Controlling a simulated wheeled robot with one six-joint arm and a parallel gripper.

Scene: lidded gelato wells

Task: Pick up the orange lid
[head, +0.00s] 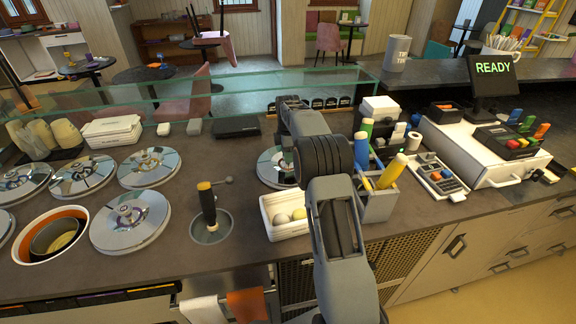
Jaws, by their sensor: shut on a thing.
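No lid that is plainly orange shows in the head view. Several round, shiny metal lids lie on the counter at left, including one at the front (118,235), one behind it (150,163) and one further left (70,185). Another metal lid (268,168) is partly hidden behind my arm. A round tub with an orange inner wall (72,213) stands at the front left, with a dark pan inside it. My arm rises from the bottom centre over the counter. My gripper's fingers are hidden behind my arm, so I cannot see what they hold.
A black-and-yellow handled tool stands in a round well (212,230). A white bin with pale balls (284,228) and a grey bottle caddy (378,207) flank my arm. A glass guard (230,90) runs along the back. A register (480,150) stands right.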

